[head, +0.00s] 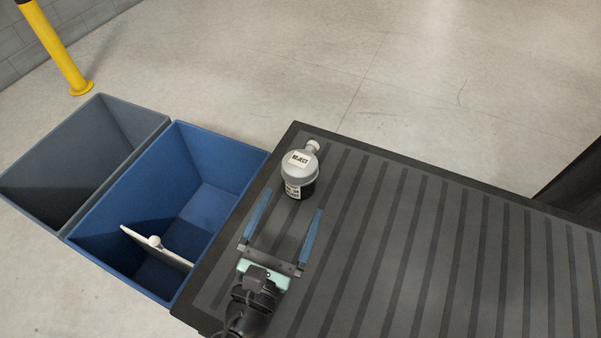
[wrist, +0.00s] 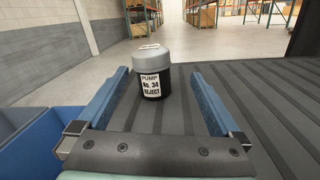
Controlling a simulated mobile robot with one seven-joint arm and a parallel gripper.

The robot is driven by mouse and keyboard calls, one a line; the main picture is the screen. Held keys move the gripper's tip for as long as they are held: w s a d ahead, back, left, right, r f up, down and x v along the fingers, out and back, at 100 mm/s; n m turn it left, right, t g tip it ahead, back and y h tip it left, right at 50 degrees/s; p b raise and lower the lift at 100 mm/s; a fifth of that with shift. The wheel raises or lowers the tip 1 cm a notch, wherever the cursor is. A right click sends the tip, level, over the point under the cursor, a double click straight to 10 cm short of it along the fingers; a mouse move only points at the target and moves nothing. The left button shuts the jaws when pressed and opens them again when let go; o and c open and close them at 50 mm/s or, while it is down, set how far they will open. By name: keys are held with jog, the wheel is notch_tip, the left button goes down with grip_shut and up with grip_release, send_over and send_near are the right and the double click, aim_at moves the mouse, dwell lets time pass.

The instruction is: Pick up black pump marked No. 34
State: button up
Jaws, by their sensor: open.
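The pump (head: 300,174) stands upright on the grooved dark table near its far left corner. It has a grey domed top with a "REJECT" label and a black lower body. In the wrist view the pump (wrist: 152,76) shows a white label reading "PUMP No. 34 REJECT". My gripper (head: 291,199) is open, with its two blue fingers pointing at the pump. In the wrist view the pump stands ahead, between the lines of the fingers of my gripper (wrist: 163,80). I cannot tell whether the fingertips reach beside it; nothing is held.
A blue bin (head: 120,204) stands left of the table with a white flat piece (head: 157,246) with a knob inside. A grey bin (head: 40,160) is beside it. A yellow post (head: 55,50) stands on the floor behind. The table (head: 430,250) is clear to the right.

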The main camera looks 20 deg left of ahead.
aim_at(295, 187)
jog(key=s+f+n, duration=0.1)
jog(key=s+a+f+n, duration=0.1)
jog(key=f, duration=0.1)
jog(key=shift+s+n+y, duration=0.1)
jog(key=shift+n+y, duration=0.3)
jog(key=w, duration=0.5)
jog(key=w+p, duration=0.1)
jog(key=w, duration=0.1)
jog(key=shift+w+a+r, duration=0.1)
jog(key=shift+w+a, duration=0.05)
jog(key=shift+a, duration=0.15)
jog(key=w, duration=0.2)
jog(key=w+r+p, duration=0.1)
jog(key=w, duration=0.1)
jog(key=shift+a, duration=0.2)
jog(key=shift+w, duration=0.65)
jog(key=shift+c, duration=0.3)
jog(key=shift+a, duration=0.1)
grip_shut()
jog(key=shift+r, duration=0.15)
